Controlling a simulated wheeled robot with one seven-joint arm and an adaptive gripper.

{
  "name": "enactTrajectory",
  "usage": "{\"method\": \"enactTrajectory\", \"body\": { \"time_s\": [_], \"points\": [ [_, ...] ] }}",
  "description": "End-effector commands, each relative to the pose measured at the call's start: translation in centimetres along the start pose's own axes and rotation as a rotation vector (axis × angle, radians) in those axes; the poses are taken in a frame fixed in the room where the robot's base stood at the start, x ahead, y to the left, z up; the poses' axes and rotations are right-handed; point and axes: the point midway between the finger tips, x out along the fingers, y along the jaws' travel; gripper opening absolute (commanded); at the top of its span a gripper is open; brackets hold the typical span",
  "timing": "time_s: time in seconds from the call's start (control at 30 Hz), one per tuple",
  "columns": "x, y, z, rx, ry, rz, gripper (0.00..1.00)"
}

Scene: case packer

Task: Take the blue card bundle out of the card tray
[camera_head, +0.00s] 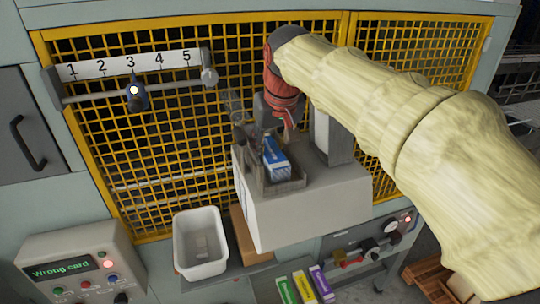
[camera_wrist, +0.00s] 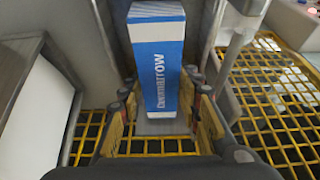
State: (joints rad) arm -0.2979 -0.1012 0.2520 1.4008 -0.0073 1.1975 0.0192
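The blue card bundle (camera_head: 276,158), blue and white with white lettering, sits in the grey card tray (camera_head: 287,187) on the pale machine housing. In the wrist view the bundle (camera_wrist: 161,70) stands between the two fingers of my gripper (camera_wrist: 160,88). The fingers are spread, one on each side of it, and a gap shows at least on the left side. In the head view my gripper (camera_head: 257,140) is at the tray, partly hidden by my wrist and blurred. The bundle's far end is out of clear sight.
A white bin (camera_head: 200,243) stands below left of the housing (camera_head: 305,213), beside a brown box (camera_head: 250,236). Green, yellow and purple bundles (camera_head: 305,286) lie at the bottom. A yellow mesh guard (camera_head: 150,130) stands behind. The panel display (camera_head: 62,269) reads "Wrong card".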

Motion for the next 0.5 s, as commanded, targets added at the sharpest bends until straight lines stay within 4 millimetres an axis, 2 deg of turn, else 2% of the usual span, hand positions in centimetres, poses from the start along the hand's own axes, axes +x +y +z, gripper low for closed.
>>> {"method": "enactTrajectory", "body": {
  "time_s": [0.3,0.5],
  "points": [
    [-0.01,0.0,0.0,0.0,0.0,0.0,0.05],
    [-0.06,0.0,-0.03,0.0,0.001,0.0,0.04]
  ]
}}
